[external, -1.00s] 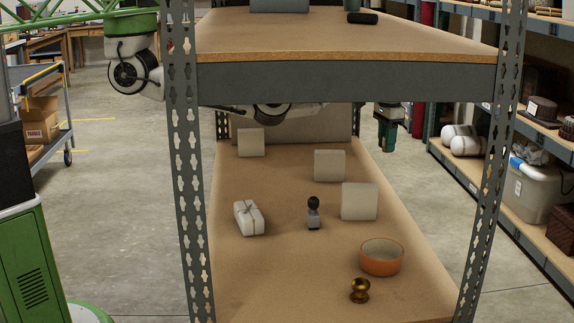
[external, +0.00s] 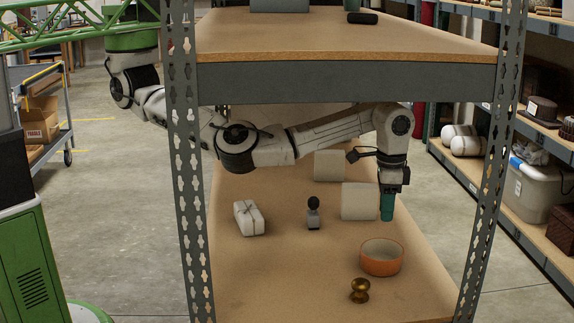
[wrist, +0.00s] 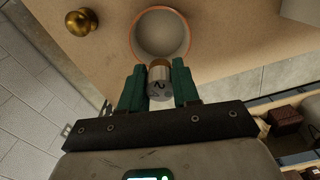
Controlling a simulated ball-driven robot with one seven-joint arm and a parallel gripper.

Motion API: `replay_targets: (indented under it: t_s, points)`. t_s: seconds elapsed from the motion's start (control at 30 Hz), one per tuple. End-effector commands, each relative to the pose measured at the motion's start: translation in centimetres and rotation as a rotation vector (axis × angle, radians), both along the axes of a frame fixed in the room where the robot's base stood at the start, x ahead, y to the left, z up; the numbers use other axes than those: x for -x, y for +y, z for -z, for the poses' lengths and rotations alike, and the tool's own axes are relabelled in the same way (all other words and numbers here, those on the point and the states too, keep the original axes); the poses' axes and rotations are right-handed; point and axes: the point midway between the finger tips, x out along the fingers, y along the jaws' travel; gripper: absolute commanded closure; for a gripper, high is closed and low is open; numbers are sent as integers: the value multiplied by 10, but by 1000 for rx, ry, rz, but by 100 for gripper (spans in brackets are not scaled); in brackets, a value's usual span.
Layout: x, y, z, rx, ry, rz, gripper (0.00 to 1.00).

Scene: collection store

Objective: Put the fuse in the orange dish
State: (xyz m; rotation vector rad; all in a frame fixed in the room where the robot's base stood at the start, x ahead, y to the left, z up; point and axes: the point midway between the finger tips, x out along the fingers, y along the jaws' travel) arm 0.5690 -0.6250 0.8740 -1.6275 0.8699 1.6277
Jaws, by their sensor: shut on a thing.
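The orange dish (external: 381,258) stands on the lower shelf board near its front right. It also shows in the wrist view (wrist: 187,40), with a pale, empty inside. My gripper (external: 388,208) is over the board, behind and above the dish. In the wrist view, the green fingers of my gripper (wrist: 159,86) are shut on the fuse (wrist: 160,88), a small cylinder with a silver end and a brass-coloured band. The fuse lies just short of the dish rim in that view. In the external view the fuse cannot be made out.
A brass knob (external: 359,290) stands in front of the dish, left of it. A grey stamp-like object (external: 313,213), a tied white package (external: 249,218) and pale blocks (external: 359,201) stand farther back. Shelf posts (external: 190,170) and the upper shelf (external: 345,82) bound the space.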

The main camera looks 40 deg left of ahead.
Motion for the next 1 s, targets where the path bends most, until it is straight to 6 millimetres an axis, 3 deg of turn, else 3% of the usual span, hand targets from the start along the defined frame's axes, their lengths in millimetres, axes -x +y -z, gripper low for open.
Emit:
replay_targets:
  t_s: [1.0]
  points:
    - [0, 0, 97, 3, 1, -2, 99]
